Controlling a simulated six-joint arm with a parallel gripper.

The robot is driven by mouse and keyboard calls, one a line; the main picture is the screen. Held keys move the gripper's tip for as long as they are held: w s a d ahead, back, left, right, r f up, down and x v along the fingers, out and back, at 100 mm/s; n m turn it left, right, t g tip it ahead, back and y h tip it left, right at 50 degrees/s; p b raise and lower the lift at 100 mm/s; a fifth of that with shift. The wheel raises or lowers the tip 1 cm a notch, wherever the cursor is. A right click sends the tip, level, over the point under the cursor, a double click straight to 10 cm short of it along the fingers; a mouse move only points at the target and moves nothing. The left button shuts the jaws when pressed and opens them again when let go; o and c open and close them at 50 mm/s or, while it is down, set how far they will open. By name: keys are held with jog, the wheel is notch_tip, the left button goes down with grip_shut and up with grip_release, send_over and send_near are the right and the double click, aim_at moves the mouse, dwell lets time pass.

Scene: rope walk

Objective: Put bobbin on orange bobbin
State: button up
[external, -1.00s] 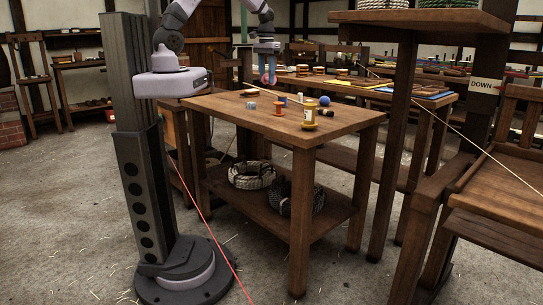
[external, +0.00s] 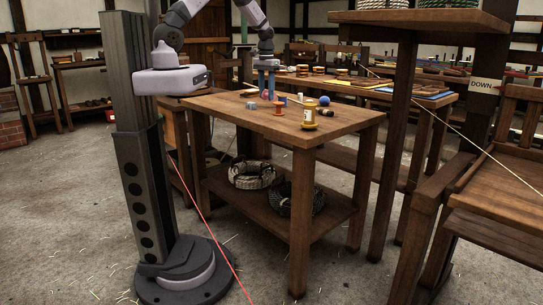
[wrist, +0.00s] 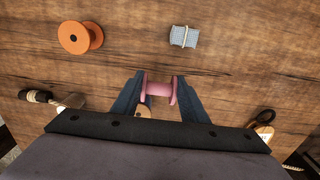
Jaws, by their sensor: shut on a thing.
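My gripper (external: 267,97) is shut on a pink bobbin (wrist: 160,88). In the wrist view the bobbin sits between the two dark blue fingers (wrist: 160,92), with its flanges at left and right. In the external view the gripper is low over the back part of the wooden table, and whether the bobbin touches the table cannot be told. The orange bobbin (external: 279,108) stands on the table, in front and to the right of the gripper. It also shows in the wrist view (wrist: 80,38), at upper left, apart from the fingers.
A grey wrapped spool (wrist: 184,36) lies near the orange bobbin. A tan round piece (wrist: 145,111) shows beneath the held bobbin.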

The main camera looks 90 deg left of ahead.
jog(key=shift+f, duration=1.4)
jog(key=shift+f, duration=0.2)
jog(key=o, duration=1.1)
notch_tip(320, 180, up, 12)
jog(key=b, duration=0.1)
jog(key=shift+r+b, duration=0.2)
jog(key=shift+b, duration=0.1)
